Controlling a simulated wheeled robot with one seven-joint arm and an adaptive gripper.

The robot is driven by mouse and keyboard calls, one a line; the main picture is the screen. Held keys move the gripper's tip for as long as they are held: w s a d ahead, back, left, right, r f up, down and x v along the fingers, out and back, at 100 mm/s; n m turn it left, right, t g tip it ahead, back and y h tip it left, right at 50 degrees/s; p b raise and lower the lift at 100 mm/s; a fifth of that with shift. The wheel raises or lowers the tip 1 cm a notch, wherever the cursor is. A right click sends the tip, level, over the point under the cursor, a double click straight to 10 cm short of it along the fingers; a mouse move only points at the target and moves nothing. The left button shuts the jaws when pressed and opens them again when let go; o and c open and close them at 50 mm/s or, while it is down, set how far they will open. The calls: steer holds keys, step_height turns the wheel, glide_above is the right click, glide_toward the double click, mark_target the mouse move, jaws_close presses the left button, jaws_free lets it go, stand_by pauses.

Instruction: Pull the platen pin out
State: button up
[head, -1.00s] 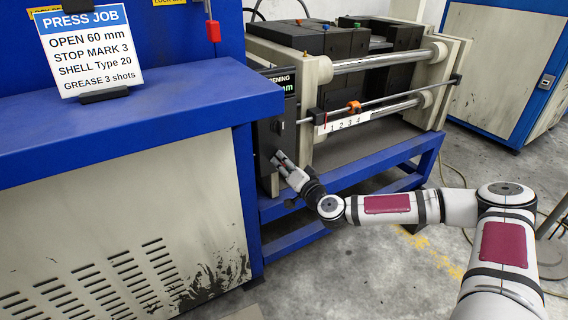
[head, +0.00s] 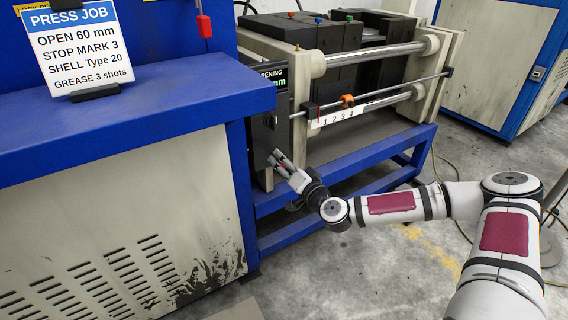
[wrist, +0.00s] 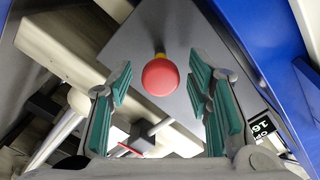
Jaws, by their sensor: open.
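A round red knob on a yellow neck (wrist: 160,77) sticks out of a grey panel face (wrist: 170,35) in the wrist view. It looks like a pull pin, but no label confirms that it is the platen pin. My gripper (wrist: 160,86) is open, with its green-padded fingers to the left and right of the knob in that view. I see no contact, and the depth between them is unclear. In the head view my gripper (head: 274,158) is at the lower part of the dark panel (head: 266,133) at the press's left end. I cannot make out the red knob there.
A blue bench (head: 120,122) stands left, with a job sign (head: 84,48) reading OPEN 60 mm, STOP MARK 3. The press's guide rods (head: 370,57) and numbered scale (head: 338,118) lie behind my gripper. The blue frame rail (head: 350,165) runs below.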

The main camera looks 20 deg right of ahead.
steer(key=v, duration=1.2)
